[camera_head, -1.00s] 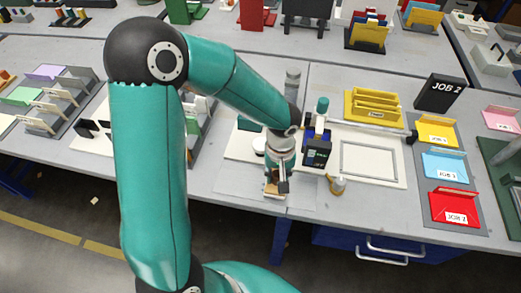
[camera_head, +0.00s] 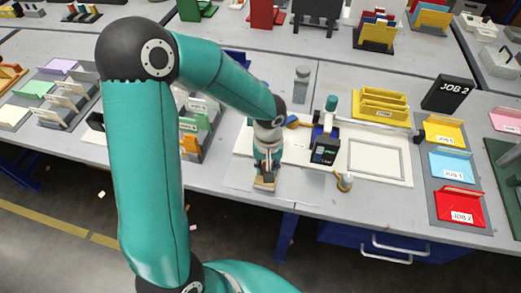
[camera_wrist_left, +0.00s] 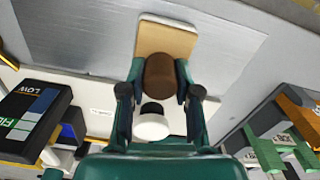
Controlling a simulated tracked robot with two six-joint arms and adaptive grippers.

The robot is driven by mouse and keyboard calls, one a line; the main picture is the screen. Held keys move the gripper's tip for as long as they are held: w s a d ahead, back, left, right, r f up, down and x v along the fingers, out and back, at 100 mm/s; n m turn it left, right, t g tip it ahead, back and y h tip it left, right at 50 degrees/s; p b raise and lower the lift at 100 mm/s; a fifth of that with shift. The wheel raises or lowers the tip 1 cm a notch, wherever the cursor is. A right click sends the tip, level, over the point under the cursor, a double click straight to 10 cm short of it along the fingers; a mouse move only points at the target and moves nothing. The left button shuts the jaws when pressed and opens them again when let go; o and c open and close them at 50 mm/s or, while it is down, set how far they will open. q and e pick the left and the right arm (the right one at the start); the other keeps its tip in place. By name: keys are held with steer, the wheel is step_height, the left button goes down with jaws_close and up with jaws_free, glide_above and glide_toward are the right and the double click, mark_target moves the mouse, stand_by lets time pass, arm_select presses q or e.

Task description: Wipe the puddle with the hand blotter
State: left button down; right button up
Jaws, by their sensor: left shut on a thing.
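The hand blotter has a brown round knob (camera_wrist_left: 160,75) on a flat pale wooden base (camera_wrist_left: 168,37). My left gripper (camera_wrist_left: 160,85) is shut on the knob, with one finger on each side. In the head view the blotter's base (camera_head: 264,185) is low at the table's front edge area, under my left gripper (camera_head: 267,170). It looks at or close to the surface; I cannot tell if it touches. A pale, rectangular-edged patch (camera_head: 300,187) surrounds it. I cannot make out a distinct puddle; the gripper and blotter hide part of the surface. My right gripper is not in view.
A black device with a label (camera_head: 324,150) stands right of my left gripper. A small brass-coloured object (camera_head: 344,181) is near the front edge. A white board (camera_head: 400,175) with a grey frame lies further right. A white-and-black round object (camera_wrist_left: 151,123) is close behind the knob.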

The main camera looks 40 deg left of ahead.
arm_select(q)
steer(key=shift+s+a+r+p, duration=0.2)
steer(key=shift+a+r+p, duration=0.05)
steer(key=shift+r+p, duration=0.05)
step_height(320, 180, up, 3)
steer(key=shift+f+p, duration=0.2)
steer(key=shift+p, duration=0.3)
steer(key=shift+d+r+p, duration=0.1)
steer(key=shift+r+p, duration=1.5)
steer(key=shift+r, duration=0.95)
steer(key=shift+w, duration=0.1)
